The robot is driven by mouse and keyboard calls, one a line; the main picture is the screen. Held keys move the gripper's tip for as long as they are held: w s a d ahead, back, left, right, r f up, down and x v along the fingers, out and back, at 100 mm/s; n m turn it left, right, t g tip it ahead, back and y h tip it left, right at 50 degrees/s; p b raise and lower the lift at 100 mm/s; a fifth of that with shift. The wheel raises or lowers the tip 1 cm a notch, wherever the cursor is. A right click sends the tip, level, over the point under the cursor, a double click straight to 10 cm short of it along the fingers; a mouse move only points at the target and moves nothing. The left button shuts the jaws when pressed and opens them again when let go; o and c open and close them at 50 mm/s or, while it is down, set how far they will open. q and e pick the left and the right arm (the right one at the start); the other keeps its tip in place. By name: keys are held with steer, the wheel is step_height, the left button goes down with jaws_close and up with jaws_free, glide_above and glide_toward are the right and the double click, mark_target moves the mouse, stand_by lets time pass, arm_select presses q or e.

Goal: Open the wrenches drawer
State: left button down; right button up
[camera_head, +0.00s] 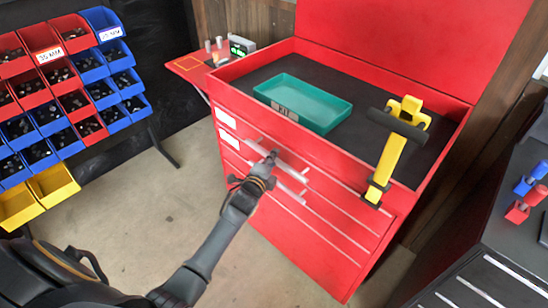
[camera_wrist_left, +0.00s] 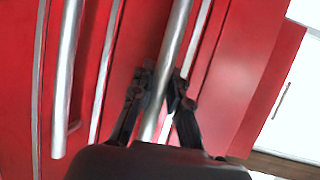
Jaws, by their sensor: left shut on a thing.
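The red tool cart (camera_head: 300,215) stands at the centre of the head view with its drawer fronts facing me. Two white labels, an upper one (camera_head: 226,118) and a lower one (camera_head: 228,140), sit at the left of the drawer fronts; their words are too small to read. My left gripper (camera_head: 270,158) reaches the upper bar handle. In the left wrist view my left gripper (camera_wrist_left: 163,88) is shut on a metal bar handle (camera_wrist_left: 172,45), with a finger on each side. A second bar handle (camera_wrist_left: 66,85) runs to its left. The drawers look closed. My right gripper is out of view.
A teal tray (camera_head: 312,107) and a yellow and black tool (camera_head: 395,150) are on the cart top. Red, blue and yellow bins (camera_head: 70,90) stand at the left. A dark workbench (camera_head: 510,235) is at the right. The floor (camera_head: 180,190) before the cart looks clear.

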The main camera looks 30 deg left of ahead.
arm_select(q)
steer(key=s+a+p, duration=0.2)
steer(key=s+a, duration=0.1)
steer(key=s, duration=0.7)
steer(key=s+a+p, duration=0.2)
steer(key=s+a, duration=0.1)
steer(key=s, duration=0.7)
steer(key=s+a+p, duration=0.2)
steer(key=s+a, duration=0.2)
steer(key=s, duration=0.7)
steer(key=c, duration=1.3)
jaws_free()
steer(key=s+d+r, duration=0.1)
steer(key=s+r, duration=0.1)
steer(key=s, duration=0.9)
steer(key=shift+s, duration=0.35)
